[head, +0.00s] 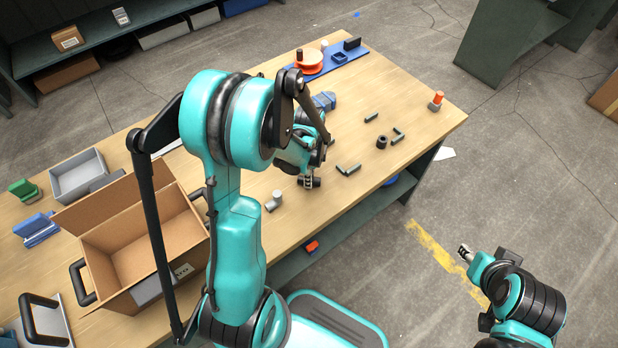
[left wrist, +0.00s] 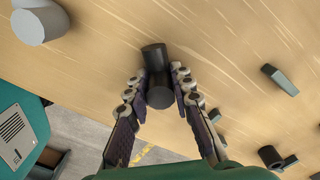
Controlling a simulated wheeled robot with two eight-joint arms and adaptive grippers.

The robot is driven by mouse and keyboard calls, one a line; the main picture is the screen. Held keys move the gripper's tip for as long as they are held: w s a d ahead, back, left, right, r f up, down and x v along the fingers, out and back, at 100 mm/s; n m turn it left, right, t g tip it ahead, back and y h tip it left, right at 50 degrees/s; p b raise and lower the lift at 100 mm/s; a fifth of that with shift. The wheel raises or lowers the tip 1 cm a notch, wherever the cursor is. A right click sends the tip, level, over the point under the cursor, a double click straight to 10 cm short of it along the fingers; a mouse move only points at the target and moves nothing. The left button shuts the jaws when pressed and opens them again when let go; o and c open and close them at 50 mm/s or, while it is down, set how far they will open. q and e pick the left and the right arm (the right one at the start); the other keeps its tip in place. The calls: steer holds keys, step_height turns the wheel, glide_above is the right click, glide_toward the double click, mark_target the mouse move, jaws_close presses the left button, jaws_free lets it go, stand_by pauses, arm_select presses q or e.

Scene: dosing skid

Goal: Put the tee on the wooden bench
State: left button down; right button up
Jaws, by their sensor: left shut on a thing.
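My left gripper (head: 310,180) is low over the wooden bench (head: 235,235). In the left wrist view its fingers (left wrist: 160,88) are shut on a dark, rounded pipe fitting, seemingly the tee (left wrist: 157,72). The tee also shows as a small dark piece at the fingertips in the head view (head: 313,183). The fingers and the steep angle partly hide its shape. I cannot tell whether it touches the bench top. My right gripper (head: 463,251) is off the bench at the right, above the floor; its fingers are too small to judge.
A light grey fitting (head: 274,201) lies left of the left gripper. A dark ring (head: 381,142) and several green-grey pieces lie to the right. An open cardboard box (head: 183,218) and a grey bin (head: 79,176) stand at left. A blue tray (head: 345,62) is at the back.

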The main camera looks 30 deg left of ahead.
arm_select(q)
steer(key=c, duration=1.3)
jaws_free()
steer(key=shift+f, duration=0.1)
step_height(320, 180, up, 11)
steer(key=p, duration=0.4)
steer(key=shift+p, duration=0.3)
steer(key=shift+r, duration=0.7)
steer(key=shift+s+d+r+n+t, duration=1.2)
steer(key=shift+s+d+r+n, duration=0.55)
steer(key=shift+n, duration=0.5)
steer(key=shift+s+d+r+n+t, duration=1.2)
steer(key=shift+s+d+r+n, duration=0.6)
steer(key=shift+n, duration=0.5)
steer(key=shift+s+d+r+n+t, duration=1.2)
steer(key=shift+s+d+r+n, duration=0.3)
steer(key=shift+r+n, duration=0.6)
